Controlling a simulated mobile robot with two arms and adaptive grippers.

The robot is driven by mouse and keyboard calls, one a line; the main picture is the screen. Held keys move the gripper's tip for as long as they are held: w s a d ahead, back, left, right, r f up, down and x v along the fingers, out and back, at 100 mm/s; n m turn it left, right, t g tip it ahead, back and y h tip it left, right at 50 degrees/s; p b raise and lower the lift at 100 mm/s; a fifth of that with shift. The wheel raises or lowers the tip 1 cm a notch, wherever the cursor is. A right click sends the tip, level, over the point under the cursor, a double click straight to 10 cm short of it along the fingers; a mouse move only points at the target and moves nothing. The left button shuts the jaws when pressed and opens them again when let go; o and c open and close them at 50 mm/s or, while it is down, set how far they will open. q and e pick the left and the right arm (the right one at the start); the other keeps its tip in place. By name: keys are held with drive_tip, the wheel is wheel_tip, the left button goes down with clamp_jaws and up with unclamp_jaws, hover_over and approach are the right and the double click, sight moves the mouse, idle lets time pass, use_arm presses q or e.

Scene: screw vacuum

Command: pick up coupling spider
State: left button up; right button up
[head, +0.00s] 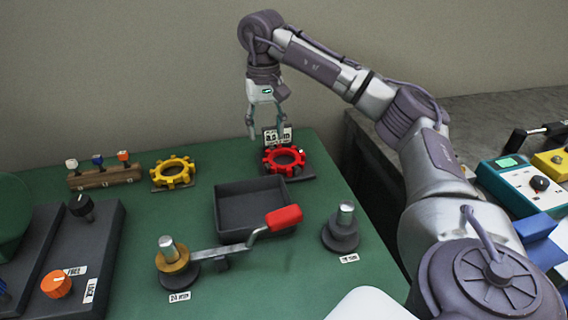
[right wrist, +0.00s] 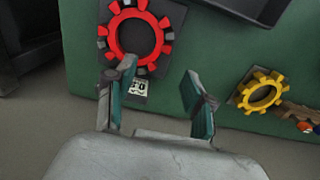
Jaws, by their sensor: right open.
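A red toothed ring (head: 284,160), shaped like a coupling spider, lies on a dark plate near the table's far right corner. It also shows at the top of the right wrist view (right wrist: 136,12). A yellow toothed ring (head: 173,172) lies on its own plate further left; it also shows at the right of the right wrist view (right wrist: 260,92). My right gripper (head: 266,130) points down, open and empty, above and just behind the red ring. In the right wrist view one fingertip of this gripper (right wrist: 158,72) overlaps the red ring's lower edge; I cannot tell contact. My left gripper is out of view.
A label stand (head: 278,137) is behind the red ring. A dark empty tray (head: 228,234) lies in front. A crank with a red handle (head: 284,217) and a dark post (head: 340,236) stand nearer. A gap separates the green table (head: 330,285) from the right bench.

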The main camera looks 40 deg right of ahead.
sight(267, 157)
drive_tip(key=f, duration=0.4)
drive_tip(key=f+b, duration=0.1)
drive_tip(key=f, duration=0.2)
drive_tip(key=shift+s+a+f, duration=0.15)
drive_tip(key=shift+a+f, duration=0.05)
drive_tip(key=shift+f, duration=0.15)
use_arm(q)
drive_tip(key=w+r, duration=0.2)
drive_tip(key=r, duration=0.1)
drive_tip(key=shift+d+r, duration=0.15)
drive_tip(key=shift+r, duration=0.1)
use_arm(e)
clamp_jaws()
